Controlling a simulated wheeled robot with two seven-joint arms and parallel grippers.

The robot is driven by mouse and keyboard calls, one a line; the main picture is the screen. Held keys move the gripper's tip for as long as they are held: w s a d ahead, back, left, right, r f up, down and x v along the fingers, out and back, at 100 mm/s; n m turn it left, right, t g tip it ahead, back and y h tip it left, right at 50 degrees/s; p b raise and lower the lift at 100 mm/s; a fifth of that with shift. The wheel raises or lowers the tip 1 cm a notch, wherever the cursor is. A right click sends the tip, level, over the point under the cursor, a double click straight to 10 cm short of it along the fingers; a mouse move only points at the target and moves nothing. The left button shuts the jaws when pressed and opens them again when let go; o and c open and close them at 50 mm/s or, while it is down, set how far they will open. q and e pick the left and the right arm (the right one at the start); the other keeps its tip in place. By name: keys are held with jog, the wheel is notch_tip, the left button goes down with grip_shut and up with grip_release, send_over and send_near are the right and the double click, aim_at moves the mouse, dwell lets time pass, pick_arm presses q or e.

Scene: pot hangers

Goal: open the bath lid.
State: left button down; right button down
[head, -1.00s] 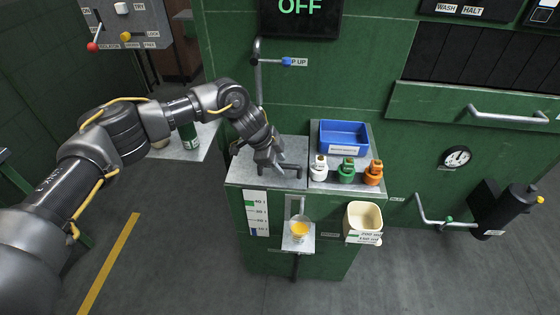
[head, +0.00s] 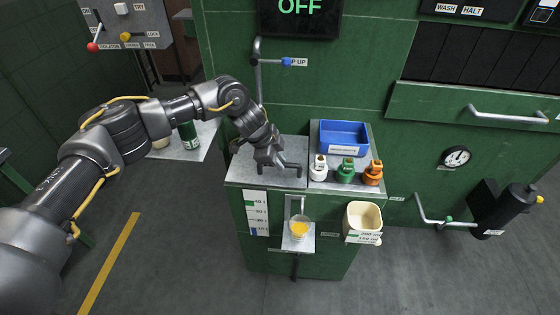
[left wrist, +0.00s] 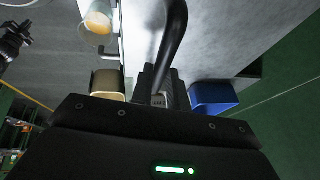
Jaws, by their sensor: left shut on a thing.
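The bath lid (head: 240,174) is a flat grey metal plate on top of the green cabinet, lying flat. A dark bar handle (head: 292,167) stands on it near its right front part. My left gripper (head: 272,160) is at the left part of this handle and shut on it. In the left wrist view the dark handle (left wrist: 172,45) runs down into the gripper jaws (left wrist: 160,90). The jaws hide part of the handle.
Right of the lid stand a blue tray (head: 344,136) and white, green and orange bottles (head: 346,172). A pipe with a blue tap (head: 287,61) rises behind. A cup of orange liquid (head: 299,229) and a cream bin (head: 363,217) are at the cabinet's front.

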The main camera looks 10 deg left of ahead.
pick_arm(q)
jog(key=w+r+p, duration=0.2)
jog(key=w+r, duration=0.5)
jog(key=r, duration=0.3)
jog(key=shift+w+r, duration=0.15)
jog(key=shift+r, duration=0.25)
jog(key=shift+a, duration=0.1)
